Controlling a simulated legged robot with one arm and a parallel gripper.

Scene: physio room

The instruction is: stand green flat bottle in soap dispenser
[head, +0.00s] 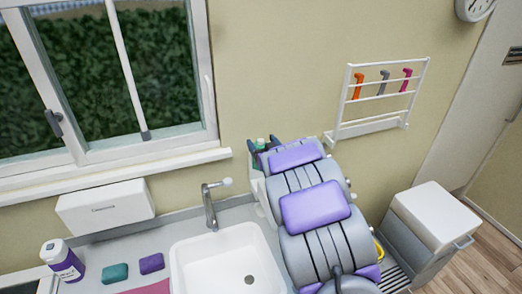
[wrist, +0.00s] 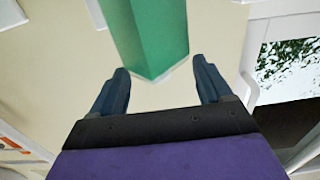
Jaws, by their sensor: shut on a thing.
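The green flat bottle (wrist: 152,38) is between the two fingers of my gripper (wrist: 160,75) in the wrist view, and its upper part runs out of the picture. In the head view my gripper (head: 263,145) is by the wall, right of the window, and only a little of the bottle (head: 261,142) shows between the fingers. My gripper is shut on the bottle. A pale piece (head: 256,178) shows just below the gripper, mostly hidden by my arm. I cannot tell whether it is the soap dispenser, or whether the bottle touches it.
A white sink (head: 205,262) with a grey tap (head: 210,205) is left of my arm. A teal block (head: 115,273), a purple block (head: 151,263) and a purple-labelled tub (head: 62,260) stand on the counter. A wall rack (head: 378,95) and a white-lidded bin (head: 435,215) are at right.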

